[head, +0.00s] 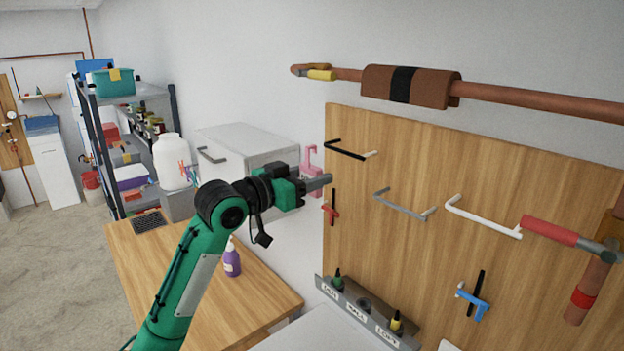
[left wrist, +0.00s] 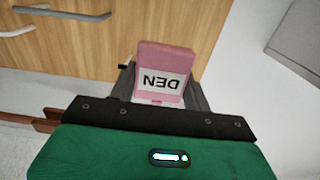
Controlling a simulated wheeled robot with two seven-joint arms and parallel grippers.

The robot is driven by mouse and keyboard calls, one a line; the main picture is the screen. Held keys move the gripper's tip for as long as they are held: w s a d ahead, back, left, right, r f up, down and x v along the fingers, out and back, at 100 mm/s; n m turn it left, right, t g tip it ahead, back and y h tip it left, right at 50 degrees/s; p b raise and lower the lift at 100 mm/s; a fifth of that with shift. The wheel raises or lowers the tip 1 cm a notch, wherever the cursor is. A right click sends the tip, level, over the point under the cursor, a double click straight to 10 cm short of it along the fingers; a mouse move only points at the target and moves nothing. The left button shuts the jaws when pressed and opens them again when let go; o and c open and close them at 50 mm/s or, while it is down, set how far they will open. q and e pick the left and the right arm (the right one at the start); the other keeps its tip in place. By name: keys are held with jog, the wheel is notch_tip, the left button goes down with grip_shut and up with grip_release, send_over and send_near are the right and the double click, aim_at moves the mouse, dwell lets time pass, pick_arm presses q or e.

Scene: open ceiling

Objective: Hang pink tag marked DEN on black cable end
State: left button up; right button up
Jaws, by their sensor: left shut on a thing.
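My left gripper (head: 322,182) is shut on the pink tag (head: 311,157), left of the wooden board. The tag has a hook-shaped top in the head view; the fingers hide part of its body. In the left wrist view the tag (left wrist: 163,65) sits between the fingers (left wrist: 160,92), its white DEN label upside down. The black cable end (head: 345,149) sticks out from the board's upper left with a pale tip, right of the tag and apart from it. A small black piece beside the tag in the left wrist view may be this cable. My right gripper is not in view.
A grey cable end (head: 404,206) and a white one (head: 482,218) stick out further right on the wooden board (head: 400,265). A copper pipe (head: 535,103) runs above. A labelled rail (head: 365,312) lies below. A purple bottle (head: 232,259) stands on the table (head: 190,300).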

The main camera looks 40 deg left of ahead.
pick_arm(q)
jog(key=shift+w+r+p, duration=0.1)
jog(key=shift+w+p, duration=0.3)
jog(key=shift+w, duration=0.25)
jog(key=shift+w+d+p, duration=0.15)
jog(key=shift+w+p, duration=0.55)
jog(key=shift+w, duration=1)
jog(key=shift+w+d+p, duration=0.15)
jog(key=shift+w+p, duration=0.5)
jog(key=shift+w, duration=1.05)
jog(key=shift+f, duration=0.2)
